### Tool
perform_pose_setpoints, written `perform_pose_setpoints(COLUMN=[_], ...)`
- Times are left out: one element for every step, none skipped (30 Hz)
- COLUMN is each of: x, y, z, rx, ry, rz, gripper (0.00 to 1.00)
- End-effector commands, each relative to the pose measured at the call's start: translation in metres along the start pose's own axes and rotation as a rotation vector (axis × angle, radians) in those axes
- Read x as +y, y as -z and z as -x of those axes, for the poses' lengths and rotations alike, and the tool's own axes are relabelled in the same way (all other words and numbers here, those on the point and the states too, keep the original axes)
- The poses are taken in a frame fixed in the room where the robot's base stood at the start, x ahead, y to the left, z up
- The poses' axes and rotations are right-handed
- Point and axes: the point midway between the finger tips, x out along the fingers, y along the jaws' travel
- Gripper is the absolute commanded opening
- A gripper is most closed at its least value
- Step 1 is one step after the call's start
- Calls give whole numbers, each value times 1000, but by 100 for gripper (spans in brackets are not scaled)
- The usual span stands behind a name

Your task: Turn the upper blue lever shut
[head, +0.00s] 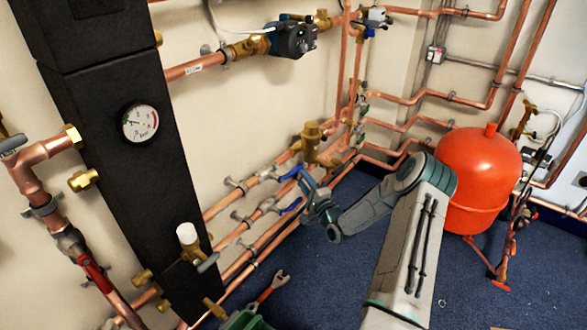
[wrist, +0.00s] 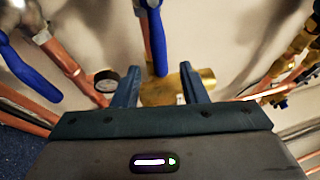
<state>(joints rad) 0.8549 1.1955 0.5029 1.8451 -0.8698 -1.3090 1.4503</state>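The upper blue lever (head: 289,174) sits on a valve in the upper of the copper pipes along the wall, lying roughly in line with the pipe in the head view. The lower blue lever (head: 291,206) is just below it on another pipe. My gripper (head: 308,184) is close beside both levers. In the wrist view my gripper (wrist: 158,85) is open, and the upper blue lever (wrist: 157,45) extends between its fingers with space on each side. The lower blue lever (wrist: 30,70) is outside the fingers on the left. Contact cannot be seen.
A brass fitting (wrist: 162,92) lies behind the fingers in the wrist view. Copper pipes run along the wall. A black column with a gauge (head: 140,122) stands left. A red tank (head: 478,170) stands right. A wrench (head: 273,285) lies on the blue floor.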

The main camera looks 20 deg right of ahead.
Motion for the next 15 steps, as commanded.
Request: perform_pose_setpoints(x=[2, 2, 2, 2, 2, 2, 1, 1, 1, 1, 1, 1, 1, 1, 1], y=[0, 0, 0, 0, 0, 0, 0, 0, 0, 0, 0, 1, 0, 0, 0], z=[-12, -18, -27, -33, -39, -46, -51, -56, -61, -65, -68, -72, -74, -76, -78], rx=[-2, -3, -2, -1, -2, -2, -2, -2, -1, -1, 0, 0, 0, 0, 0], ry=[2, 2, 2, 2, 1, 1, 2, 1, 1, 1, 0, -1, 0, -1, -1], rz=[3, 4, 4, 3, 3, 3, 4, 3, 4, 3, 3, 3, 3, 3, 3], gripper=[39, 39, 39, 39, 39, 39, 39, 39, 39, 39, 39, 39, 39, 39, 39])
